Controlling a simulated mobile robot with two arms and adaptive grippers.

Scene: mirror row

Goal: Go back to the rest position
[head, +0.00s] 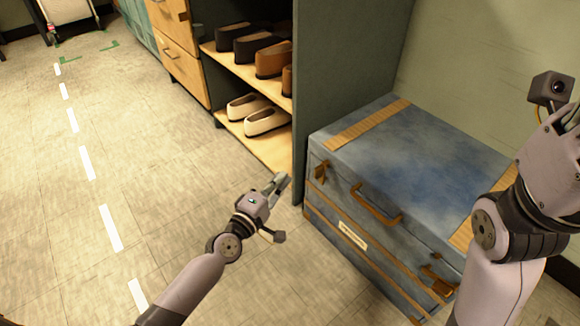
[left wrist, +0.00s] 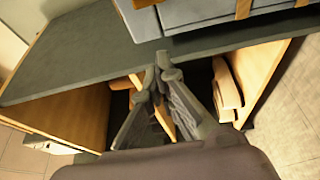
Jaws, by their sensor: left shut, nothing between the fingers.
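My left gripper (head: 281,181) is in the lower middle of the head view, in front of the shoe shelf's dark side panel and left of the blue trunk. Its fingers are shut with nothing between them. They also show in the left wrist view (left wrist: 160,68), pointing toward the grey-green panel edge. My right arm comes in at the right edge of the head view, raised over the trunk. Its fingers are out of the picture.
A blue trunk (head: 420,150) with tan straps stands right of the shelf (head: 243,137), against the wall. Several shoes, including a white pair (head: 266,121), sit on the shelf. Wooden drawers (head: 184,69) stand beyond. The tiled floor with white dashes (head: 87,163) is clear at left.

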